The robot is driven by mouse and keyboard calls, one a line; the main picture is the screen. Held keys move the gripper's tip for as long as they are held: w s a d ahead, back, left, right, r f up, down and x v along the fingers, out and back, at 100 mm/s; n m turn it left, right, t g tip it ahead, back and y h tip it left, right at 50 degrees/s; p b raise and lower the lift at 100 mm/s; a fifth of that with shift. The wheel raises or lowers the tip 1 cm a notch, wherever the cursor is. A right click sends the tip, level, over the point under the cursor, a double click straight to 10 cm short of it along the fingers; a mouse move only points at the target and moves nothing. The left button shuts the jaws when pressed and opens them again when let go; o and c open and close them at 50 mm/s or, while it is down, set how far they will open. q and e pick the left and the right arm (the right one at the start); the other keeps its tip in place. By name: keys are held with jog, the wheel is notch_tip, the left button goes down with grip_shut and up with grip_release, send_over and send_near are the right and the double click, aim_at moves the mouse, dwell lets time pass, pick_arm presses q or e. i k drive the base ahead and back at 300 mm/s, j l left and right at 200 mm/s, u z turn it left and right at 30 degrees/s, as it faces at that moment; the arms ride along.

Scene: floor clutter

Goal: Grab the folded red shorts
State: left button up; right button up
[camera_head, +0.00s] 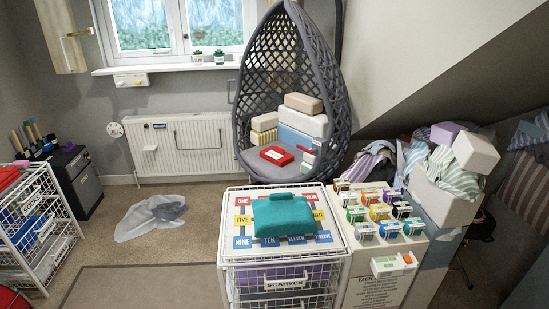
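No item is clearly recognisable as folded red shorts. Another red item (8,177) lies on top of the white wire rack at the left, cut by the picture edge. A third red patch (10,299) shows in the bottom left corner, mostly out of frame. I cannot tell which of these, if any, is the shorts. Neither of my grippers is in view.
The hanging chair (243,97) also holds several boxes. In front stands a wire drawer unit (230,270) with a teal bundle (283,216) on top. A stand with small coloured boxes adjoins it. A clear plastic bag (150,217) lies on otherwise open carpet.

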aim_at(276, 154)
jog(key=i+j+u, duration=0.25)
jog(key=j+u, duration=0.15)
jog(key=i+j+u, duration=0.35)
jog(key=j, duration=0.15)
jog(key=i+j+u, duration=0.5)
jog(key=i, duration=0.35)
jog(key=i+j+u, duration=0.15)
jog(key=i, duration=0.35)
